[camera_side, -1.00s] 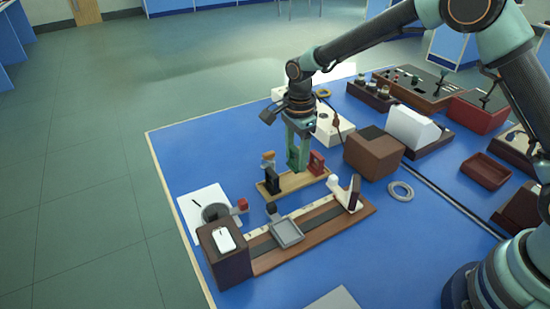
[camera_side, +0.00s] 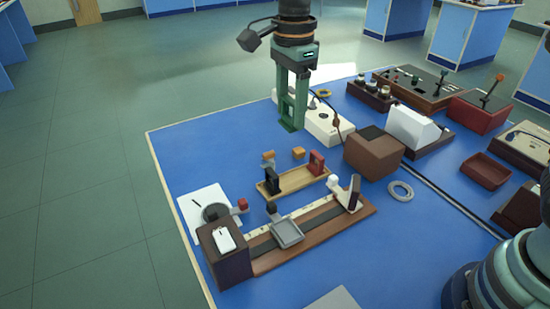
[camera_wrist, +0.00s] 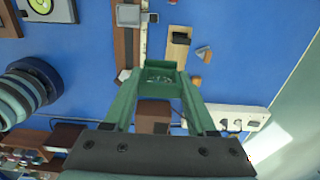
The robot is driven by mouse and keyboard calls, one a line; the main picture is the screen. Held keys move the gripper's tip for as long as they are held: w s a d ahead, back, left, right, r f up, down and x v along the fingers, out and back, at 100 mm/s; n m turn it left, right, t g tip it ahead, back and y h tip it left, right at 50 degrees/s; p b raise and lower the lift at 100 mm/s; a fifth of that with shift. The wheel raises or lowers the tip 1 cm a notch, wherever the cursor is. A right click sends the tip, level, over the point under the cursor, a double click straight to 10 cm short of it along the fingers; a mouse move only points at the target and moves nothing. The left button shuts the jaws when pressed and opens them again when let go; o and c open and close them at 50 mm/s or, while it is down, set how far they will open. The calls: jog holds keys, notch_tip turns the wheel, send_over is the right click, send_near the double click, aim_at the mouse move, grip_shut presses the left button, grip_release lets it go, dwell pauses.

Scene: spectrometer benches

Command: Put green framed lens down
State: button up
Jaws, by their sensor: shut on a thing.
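My gripper (camera_side: 292,104) is shut on the green framed lens (camera_side: 290,126) and holds it in the air above and behind the wooden rack. In the wrist view the green frame (camera_wrist: 160,76) sits between my two green fingers. The light wooden rack (camera_side: 293,186) stands on the blue table with a black framed piece (camera_side: 272,181) at its left end and a red one (camera_side: 316,163) at its right end. The middle of the rack is empty. The rack also shows in the wrist view (camera_wrist: 177,54), partly hidden by the lens.
A brown optical bench (camera_side: 320,231) with a rail and a grey tray (camera_side: 286,233) lies in front of the rack. An orange block (camera_side: 298,153) is behind it. A white power strip (camera_side: 322,124) and a brown box (camera_side: 373,153) stand at the right. Blue table is clear left of the rack.

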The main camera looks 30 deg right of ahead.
send_over(287, 232)
notch_tip(287, 232, down, 14)
jog(key=shift+f, duration=2.55)
jog(key=o, duration=1.4)
jog(key=shift+f, duration=0.1)
